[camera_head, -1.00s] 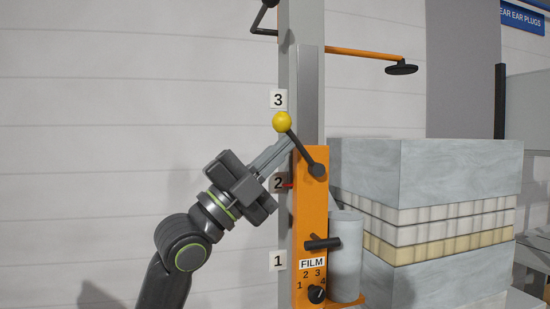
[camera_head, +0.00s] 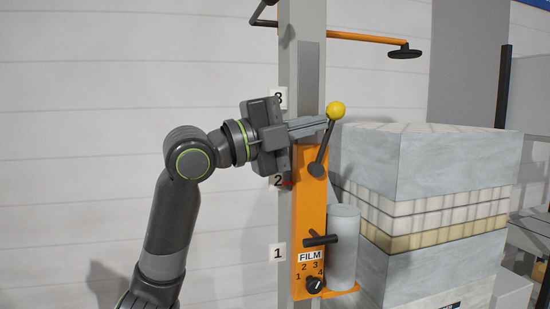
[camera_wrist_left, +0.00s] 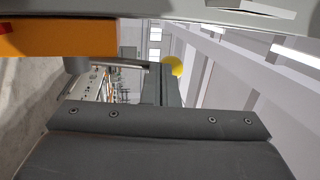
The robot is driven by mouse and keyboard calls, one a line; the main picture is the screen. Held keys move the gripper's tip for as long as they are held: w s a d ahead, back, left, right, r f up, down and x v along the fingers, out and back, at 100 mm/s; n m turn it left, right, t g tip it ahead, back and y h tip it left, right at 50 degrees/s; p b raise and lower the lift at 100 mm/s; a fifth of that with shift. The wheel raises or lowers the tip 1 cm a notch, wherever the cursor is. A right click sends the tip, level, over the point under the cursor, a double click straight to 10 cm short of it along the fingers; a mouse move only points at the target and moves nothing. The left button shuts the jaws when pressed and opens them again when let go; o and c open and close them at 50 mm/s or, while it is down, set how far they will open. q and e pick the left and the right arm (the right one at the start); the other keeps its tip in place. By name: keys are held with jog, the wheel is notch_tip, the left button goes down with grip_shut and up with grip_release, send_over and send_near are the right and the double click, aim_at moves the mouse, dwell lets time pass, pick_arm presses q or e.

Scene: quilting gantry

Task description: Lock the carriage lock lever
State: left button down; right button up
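The carriage lock lever (camera_head: 322,154) is a dark arm with a yellow ball knob (camera_head: 336,110), pivoted near the top of the orange carriage (camera_head: 311,210). It points up and leans slightly right. My left gripper (camera_head: 325,123) comes in from the left, its fingers together, with the tips at the lever just below the knob. They appear to touch its left side; I cannot see them wrapped around it. In the left wrist view the yellow knob (camera_wrist_left: 174,66) shows partly behind the fingers (camera_wrist_left: 161,85). My right gripper is out of view.
The carriage sits on a grey upright mast (camera_head: 302,60) with number labels. Below the lever are a dark handle (camera_head: 321,241), a film dial (camera_head: 314,285) and a grey roll (camera_head: 343,245). A wrapped stack (camera_head: 455,165) stands to the right. An orange bar (camera_head: 370,39) extends above.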

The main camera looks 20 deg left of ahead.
pick_arm(q)
jog(key=shift+b+x, duration=0.45)
jog(key=shift+x, duration=1.05)
jog(key=shift+s+d, duration=0.15)
jog(key=shift+s, duration=0.05)
